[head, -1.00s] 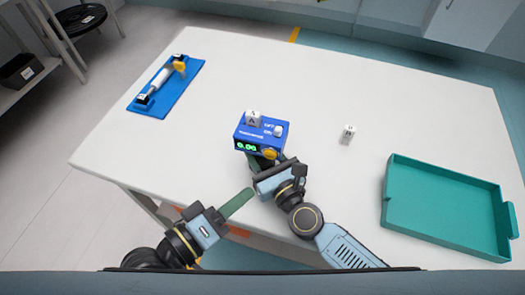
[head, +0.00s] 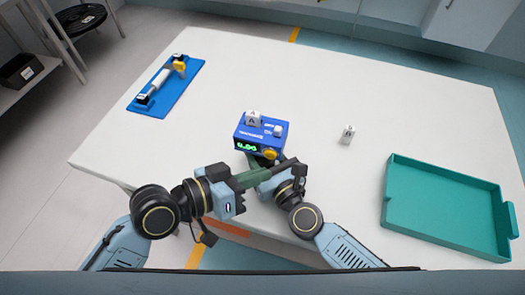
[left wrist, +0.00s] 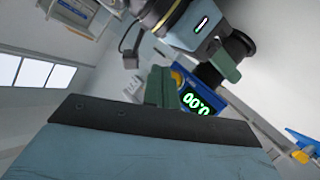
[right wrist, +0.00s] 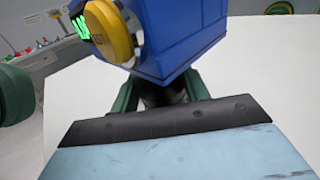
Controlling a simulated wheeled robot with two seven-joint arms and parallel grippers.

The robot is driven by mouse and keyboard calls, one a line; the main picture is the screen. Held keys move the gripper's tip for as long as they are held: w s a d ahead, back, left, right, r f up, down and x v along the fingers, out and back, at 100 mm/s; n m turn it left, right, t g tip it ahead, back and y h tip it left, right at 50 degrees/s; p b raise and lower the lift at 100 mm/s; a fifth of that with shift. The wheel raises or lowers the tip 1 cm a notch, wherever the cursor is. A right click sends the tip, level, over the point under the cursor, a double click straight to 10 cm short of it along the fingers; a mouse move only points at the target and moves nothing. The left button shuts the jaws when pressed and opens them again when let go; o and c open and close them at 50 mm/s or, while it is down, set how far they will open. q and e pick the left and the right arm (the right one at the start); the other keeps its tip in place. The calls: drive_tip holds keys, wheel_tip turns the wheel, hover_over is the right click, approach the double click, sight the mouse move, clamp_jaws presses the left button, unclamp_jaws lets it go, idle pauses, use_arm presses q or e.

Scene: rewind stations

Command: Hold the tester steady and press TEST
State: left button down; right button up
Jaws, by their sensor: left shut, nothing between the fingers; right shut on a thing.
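The blue tester (head: 247,136) stands near the middle of the white table, its green display seeming to read 0.00. Its round yellow button (head: 270,154) is on the lower right of the front face; it also shows large in the right wrist view (right wrist: 112,35). My right gripper (right wrist: 160,95) is shut on the tester's dark handle, below the blue body. My left gripper (head: 262,176) is shut and empty, its green fingers in front of and below the button; in the left wrist view its fingers (left wrist: 160,88) overlap the tester (left wrist: 180,76). Contact with the button is not visible.
A teal tray (head: 445,205) lies at right. A blue board (head: 184,92) with a white cylinder lies at far left. The table behind the tester is clear.

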use_arm(q)
drive_tip(key=shift+w+d, duration=0.15)
drive_tip(key=shift+w, duration=0.4)
drive_tip(key=shift+w+d, duration=0.15)
drive_tip(key=shift+w, duration=0.35)
idle(1.3)
drive_tip(key=shift+w+d, duration=0.15)
drive_tip(key=shift+w, duration=0.3)
drive_tip(key=shift+s, duration=0.45)
drive_tip(key=s+a, duration=0.2)
drive_tip(key=s, duration=0.3)
drive_tip(key=shift+s, duration=0.4)
idle(0.6)
